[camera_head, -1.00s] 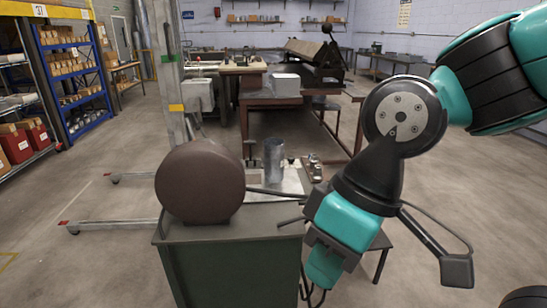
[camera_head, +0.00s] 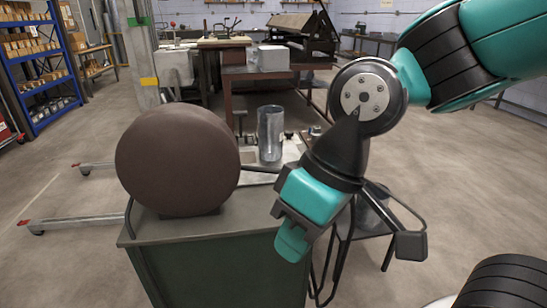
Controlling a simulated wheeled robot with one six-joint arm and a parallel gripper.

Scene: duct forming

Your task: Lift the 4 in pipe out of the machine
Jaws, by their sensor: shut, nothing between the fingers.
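A grey metal pipe (camera_head: 271,133) stands upright on a pale surface behind the machine's right side. It looks like the 4 in pipe; its lower end is partly hard to make out. The machine (camera_head: 178,159) has a large brown round housing on a green cabinet (camera_head: 225,262). My gripper (camera_head: 287,240) is in front of and below the pipe, near the cabinet's right edge, apart from the pipe. It points downward and its fingers are shut with nothing held.
A brown workbench (camera_head: 262,89) with a grey box (camera_head: 273,58) stands behind the pipe. Blue shelves (camera_head: 42,70) stand far left. The floor at right is largely open.

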